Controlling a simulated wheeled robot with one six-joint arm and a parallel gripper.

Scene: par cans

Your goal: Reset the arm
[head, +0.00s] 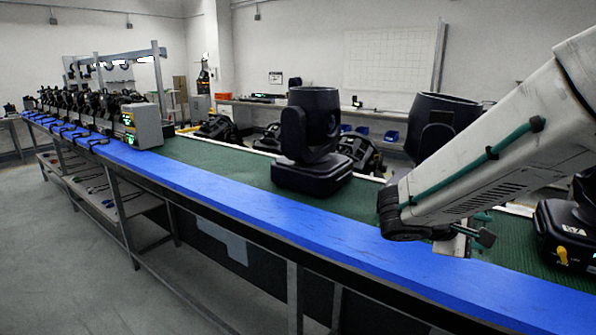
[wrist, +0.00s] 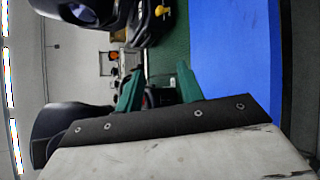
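My arm (head: 500,150) reaches in from the right in the head view, its wrist low above the blue strip (head: 235,203) along the table's front. My gripper (head: 484,229) is partly hidden behind the wrist there. In the wrist view, the two green fingers of my gripper (wrist: 158,85) stand apart with nothing held between them. A black moving-head light (head: 313,140) stands upright on the green mat left of my gripper. Another black light with a yellow knob (head: 562,256) is at the right edge, close to my gripper.
Another black light (head: 440,115) stands behind my arm. A grey box with green displays (head: 142,125) sits farther left on the table. Several lights (head: 90,103) line the far end. The green mat (head: 372,201) is bare between the upright light and my wrist.

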